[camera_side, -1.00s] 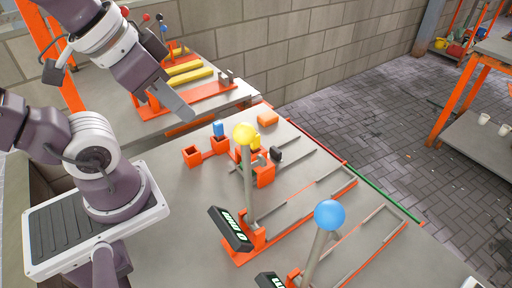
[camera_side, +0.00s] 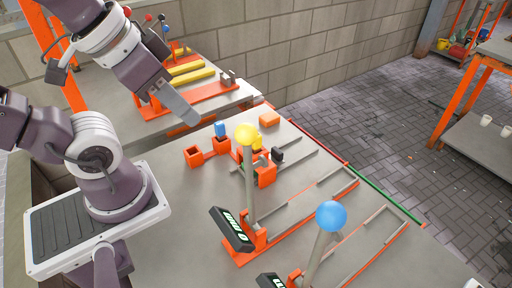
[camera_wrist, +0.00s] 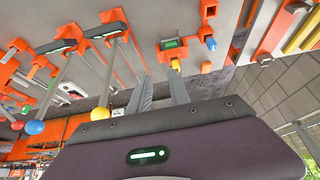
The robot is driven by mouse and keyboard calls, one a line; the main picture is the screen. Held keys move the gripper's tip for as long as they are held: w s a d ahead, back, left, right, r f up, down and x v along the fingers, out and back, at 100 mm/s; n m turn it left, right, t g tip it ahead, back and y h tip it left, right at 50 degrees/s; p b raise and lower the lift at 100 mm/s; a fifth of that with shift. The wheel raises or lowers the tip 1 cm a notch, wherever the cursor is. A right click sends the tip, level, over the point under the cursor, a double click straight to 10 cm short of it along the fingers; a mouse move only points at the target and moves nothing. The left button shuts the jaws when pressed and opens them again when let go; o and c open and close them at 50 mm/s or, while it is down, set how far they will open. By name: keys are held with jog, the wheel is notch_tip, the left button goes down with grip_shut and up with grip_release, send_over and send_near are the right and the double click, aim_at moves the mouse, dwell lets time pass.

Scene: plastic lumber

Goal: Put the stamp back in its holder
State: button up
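An orange holder with two square sockets (camera_side: 194,157) stands on the near table. One socket looks empty; a blue-topped piece (camera_side: 220,130) stands in the other, and the wrist view shows this blue piece (camera_wrist: 211,43) too. To its right, a yellow-topped piece (camera_side: 257,142) is at an orange bracket (camera_side: 266,174); in the wrist view the yellow tip (camera_wrist: 175,64) is beside an orange frame with a green face (camera_wrist: 172,44). I cannot tell which piece is the stamp. My gripper (camera_wrist: 160,76) is open and empty, raised above and away from these pieces.
Tall levers with a yellow ball (camera_side: 246,134) and a blue ball (camera_side: 331,216) rise from orange rails on the near table. A loose orange block (camera_side: 269,119) lies near the back edge. A second table with yellow bars (camera_side: 190,76) stands behind.

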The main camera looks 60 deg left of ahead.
jog(key=o, duration=0.4)
jog(key=m+g, duration=0.6)
jog(key=m, duration=1.2)
send_over(256, 149)
jog(key=a, duration=0.2)
jog(key=f, duration=0.7)
jog(key=w+f, duration=0.1)
jog(key=f, duration=0.2)
jog(key=shift+d+f, duration=0.2)
jog(key=shift+d, duration=0.05)
notch_tip(256, 149, down, 7)
jog(key=shift+s+d+f, duration=0.1)
jog(key=shift+d, duration=0.05)
